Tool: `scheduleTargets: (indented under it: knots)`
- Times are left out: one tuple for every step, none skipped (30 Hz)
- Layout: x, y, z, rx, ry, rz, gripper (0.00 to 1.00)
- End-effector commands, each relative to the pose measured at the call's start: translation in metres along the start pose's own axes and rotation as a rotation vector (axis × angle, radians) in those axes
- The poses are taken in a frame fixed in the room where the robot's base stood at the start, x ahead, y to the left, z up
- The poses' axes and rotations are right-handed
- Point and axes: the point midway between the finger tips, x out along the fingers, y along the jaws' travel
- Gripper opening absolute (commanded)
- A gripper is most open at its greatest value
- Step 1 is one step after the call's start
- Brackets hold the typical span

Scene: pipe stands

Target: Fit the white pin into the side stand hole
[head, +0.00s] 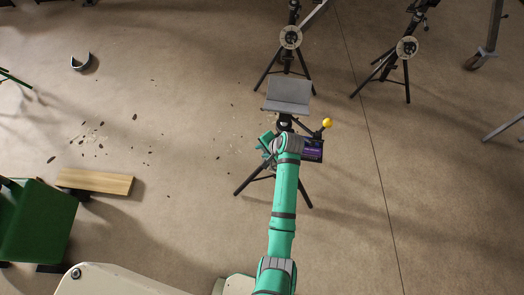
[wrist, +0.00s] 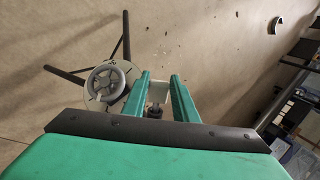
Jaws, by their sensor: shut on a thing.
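The pipe stand in front of me has a grey V-shaped top (head: 289,92) and dark tripod legs. My gripper (head: 268,143) is at the stand's side, just below that top. In the wrist view my gripper (wrist: 161,76) has its two teal fingers on either side of a small pale grey-white piece, the white pin (wrist: 157,93). The fingers are shut on it, and its far end is hard to make out. A grey handwheel (wrist: 112,80) of the stand shows left of the fingers. I cannot make out the side hole, nor whether the pin touches the stand.
A yellow knob (head: 327,122) and a dark box with a purple face (head: 312,149) are right of my gripper. Two more tripod stands, one with a round disc (head: 290,38), stand behind. A wooden board (head: 95,181) lies at left. Open floor lies between.

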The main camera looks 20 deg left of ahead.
Motion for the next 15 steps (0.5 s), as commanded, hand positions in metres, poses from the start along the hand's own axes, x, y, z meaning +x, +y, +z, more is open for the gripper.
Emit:
scheduleTargets:
  knots:
    - [-0.0001,-0.0001,-0.0011,0.000,0.000,0.000,0.00]
    - [-0.0001,-0.0001,-0.0017,0.000,0.000,0.000,0.00]
    - [-0.0001,-0.0001,-0.0024,0.000,0.000,0.000,0.00]
    - [-0.0001,-0.0002,-0.0029,0.000,0.000,0.000,0.00]
    - [-0.0001,-0.0002,-0.0035,0.000,0.000,0.000,0.00]
    - [-0.0001,-0.0002,-0.0043,0.000,0.000,0.000,0.00]
    - [-0.0001,-0.0002,-0.0048,0.000,0.000,0.000,0.00]
    - [-0.0001,-0.0002,-0.0054,0.000,0.001,0.000,0.00]
    - [-0.0001,-0.0002,-0.0061,-0.001,0.001,0.000,0.00]
    - [-0.0001,-0.0002,-0.0068,-0.001,0.001,0.000,0.00]
    - [-0.0001,-0.0002,-0.0073,-0.001,0.001,0.000,0.00]
    - [-0.0001,-0.0002,-0.0081,-0.001,0.001,0.000,0.00]
    - [-0.0001,-0.0002,-0.0087,-0.001,0.001,0.000,0.00]
    - [-0.0001,-0.0002,-0.0093,-0.001,0.001,0.000,0.00]
    - [-0.0001,-0.0002,-0.0101,-0.001,0.001,0.000,0.00]
